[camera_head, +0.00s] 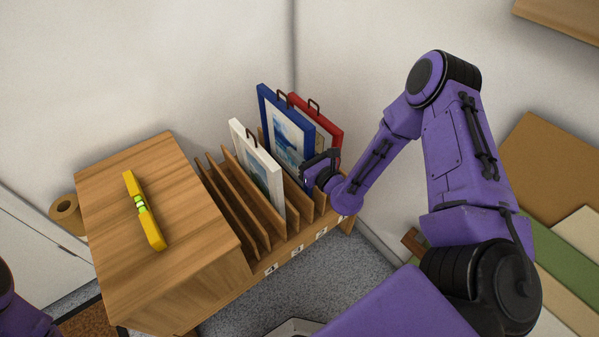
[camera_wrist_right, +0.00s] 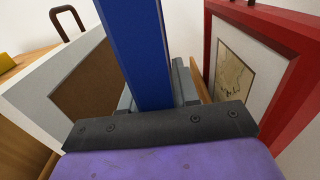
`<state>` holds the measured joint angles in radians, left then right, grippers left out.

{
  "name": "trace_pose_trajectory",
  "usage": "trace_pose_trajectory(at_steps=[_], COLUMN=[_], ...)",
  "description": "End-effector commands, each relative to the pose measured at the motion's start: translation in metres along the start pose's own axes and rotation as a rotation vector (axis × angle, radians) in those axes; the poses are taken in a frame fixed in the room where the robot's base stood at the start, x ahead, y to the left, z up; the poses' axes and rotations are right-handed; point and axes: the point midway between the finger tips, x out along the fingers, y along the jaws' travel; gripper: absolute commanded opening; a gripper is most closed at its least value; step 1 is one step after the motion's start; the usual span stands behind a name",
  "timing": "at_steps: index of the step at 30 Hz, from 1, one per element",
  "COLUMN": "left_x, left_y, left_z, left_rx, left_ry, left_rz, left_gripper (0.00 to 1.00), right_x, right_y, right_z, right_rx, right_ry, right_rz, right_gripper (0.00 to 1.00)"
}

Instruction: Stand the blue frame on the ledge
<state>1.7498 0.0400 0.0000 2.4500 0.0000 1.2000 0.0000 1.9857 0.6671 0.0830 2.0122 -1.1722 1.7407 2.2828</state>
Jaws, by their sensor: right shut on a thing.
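The blue frame (camera_head: 291,125) stands upright in a slot of the wooden rack, between the white frame and the red frame. It holds a blue and white print and has a dark handle on top. My right gripper (camera_head: 318,169) is shut on the near edge of the blue frame. In the right wrist view the blue frame (camera_wrist_right: 138,50) shows edge-on between the fingers of my right gripper (camera_wrist_right: 155,95). A wooden board (camera_head: 560,20) at the top right may be the ledge; only part shows. At the lower left edge, part of my left arm shows, but its gripper does not.
The white frame (camera_head: 250,155) and red frame (camera_head: 329,128) stand close on either side in the rack (camera_head: 230,208). A yellow level (camera_head: 146,212) lies on the wooden cabinet top (camera_head: 110,190). Flat boards (camera_head: 555,165) lean at the right.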

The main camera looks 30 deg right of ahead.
Motion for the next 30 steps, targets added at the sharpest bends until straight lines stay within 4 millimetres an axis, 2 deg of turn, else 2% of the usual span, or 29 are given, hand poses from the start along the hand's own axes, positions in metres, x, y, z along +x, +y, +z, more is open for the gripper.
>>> trace_pose_trajectory(at_steps=[1, 3, 8, 15, 26, 27, 29, 30], left_x=[0.006, 0.009, 0.012, 0.022, 0.024, 0.024, 0.023, 0.023], left_y=[0.001, 0.001, 0.001, 0.002, 0.002, 0.002, 0.002, 0.002], left_z=[0.002, 0.004, 0.005, 0.009, 0.010, 0.010, 0.010, 0.010], left_rx=[0.000, 0.000, 0.000, 0.000, 0.000, 0.000, 0.000, 0.000], left_ry=[0.000, 0.000, 0.000, 0.000, 0.000, 0.000, 0.000, 0.000], left_rz=[0.000, 0.000, 0.000, 0.000, 0.000, 0.000, 0.000, 0.000], left_gripper=[0.51, 0.51, 0.51, 0.51, 0.51, 0.51, 0.51, 0.51], right_x=[0.000, 0.000, 0.001, 0.001, 0.001, 0.000, 0.000, 0.000], right_y=[0.001, 0.000, 0.001, 0.001, 0.000, 0.000, 0.000, 0.000], right_z=[-0.012, -0.022, -0.034, -0.069, -0.074, -0.074, -0.073, -0.073], right_rx=[0.000, 0.000, 0.000, 0.000, 0.001, 0.001, 0.000, 0.001], right_ry=[0.000, -0.001, -0.003, -0.001, -0.003, 0.000, 0.000, 0.000], right_rz=[0.001, 0.001, 0.001, 0.001, 0.001, 0.001, 0.001, 0.001], right_gripper=[0.00, 0.00, 0.00, 0.00, 0.00, 0.36, 0.56, 0.56])
